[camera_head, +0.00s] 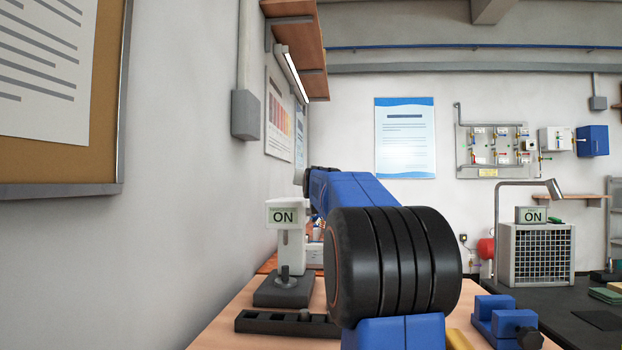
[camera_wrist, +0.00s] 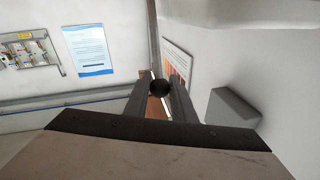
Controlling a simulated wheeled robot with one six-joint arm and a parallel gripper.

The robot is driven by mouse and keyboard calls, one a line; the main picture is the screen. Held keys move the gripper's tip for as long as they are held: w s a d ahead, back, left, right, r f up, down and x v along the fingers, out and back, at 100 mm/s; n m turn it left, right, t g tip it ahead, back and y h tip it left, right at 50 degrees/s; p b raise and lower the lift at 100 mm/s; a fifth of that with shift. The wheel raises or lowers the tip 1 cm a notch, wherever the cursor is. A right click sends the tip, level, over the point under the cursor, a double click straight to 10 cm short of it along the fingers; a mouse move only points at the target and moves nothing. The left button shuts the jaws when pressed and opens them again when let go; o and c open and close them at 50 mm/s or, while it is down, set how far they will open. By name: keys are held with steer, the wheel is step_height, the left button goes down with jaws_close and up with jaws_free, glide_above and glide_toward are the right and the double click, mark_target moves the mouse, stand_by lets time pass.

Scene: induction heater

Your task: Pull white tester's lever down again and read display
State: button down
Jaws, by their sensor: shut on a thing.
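The white tester (camera_head: 292,248) stands on a dark base at the left end of the wooden bench in the head view. Its small display (camera_head: 283,216) reads "ON". In the wrist view my gripper (camera_wrist: 160,84) is shut on a dark round knob (camera_wrist: 160,88), which sits between the two fingers. The knob looks like the tester's lever end, but its link to the tester does not show. In the head view my blue and black arm hides my gripper and the lever.
A dark slotted tray (camera_head: 270,323) lies on the bench in front of the tester. A blue vise-like block (camera_head: 505,318) is to the right. A caged grey unit (camera_head: 537,254) with another "ON" display stands on the dark table. The wall is close on the left.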

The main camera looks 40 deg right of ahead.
steer(key=shift+s+a+f+t+h, duration=0.4)
steer(key=shift+a+f+h, duration=0.05)
steer(key=shift+a+h, duration=0.1)
steer(key=s+a+f+n+t+h, duration=0.2)
steer(key=s+a+f+n+t, duration=0.1)
steer(key=f+t, duration=0.3)
steer(key=shift+s+a+t, duration=0.4)
steer(key=shift+s+a, duration=0.1)
steer(key=shift+a, duration=0.3)
steer(key=shift+f, duration=0.1)
steer(key=c, duration=1.5)
jaws_free()
steer(key=v, duration=1.2)
